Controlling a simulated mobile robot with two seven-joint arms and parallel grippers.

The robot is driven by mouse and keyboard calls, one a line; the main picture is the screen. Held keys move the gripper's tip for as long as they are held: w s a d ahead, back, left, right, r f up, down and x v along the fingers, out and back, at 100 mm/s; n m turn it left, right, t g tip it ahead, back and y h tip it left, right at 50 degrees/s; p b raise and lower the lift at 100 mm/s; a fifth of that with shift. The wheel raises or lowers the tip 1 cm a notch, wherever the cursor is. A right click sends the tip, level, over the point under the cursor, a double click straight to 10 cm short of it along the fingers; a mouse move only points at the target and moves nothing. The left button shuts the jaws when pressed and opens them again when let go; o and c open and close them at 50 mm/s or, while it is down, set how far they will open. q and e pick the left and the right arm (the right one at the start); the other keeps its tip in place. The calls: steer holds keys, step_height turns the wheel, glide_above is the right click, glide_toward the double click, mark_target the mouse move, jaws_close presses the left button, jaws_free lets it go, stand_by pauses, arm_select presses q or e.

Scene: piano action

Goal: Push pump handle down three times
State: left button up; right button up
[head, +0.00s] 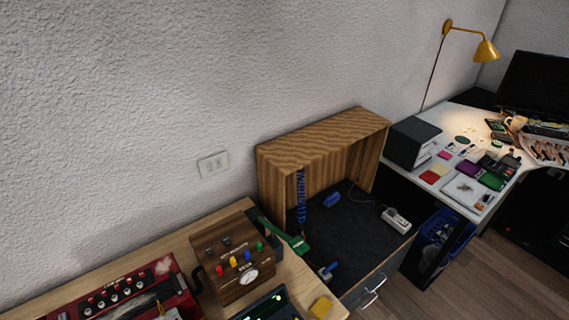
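A green lever-like handle (287,235) projects from a dark part at the right side of a wooden control box (232,260). It slopes down to the right and looks like the pump handle, but it is too small to be sure. The box has several coloured knobs and a round white gauge (248,277). Neither of my grippers shows in the head view, so their states cannot be seen.
An open wooden cabinet (322,145) with a dark surface (350,235) stands to the right. A cluttered white desk (465,120) with a yellow lamp (486,51) is beyond.

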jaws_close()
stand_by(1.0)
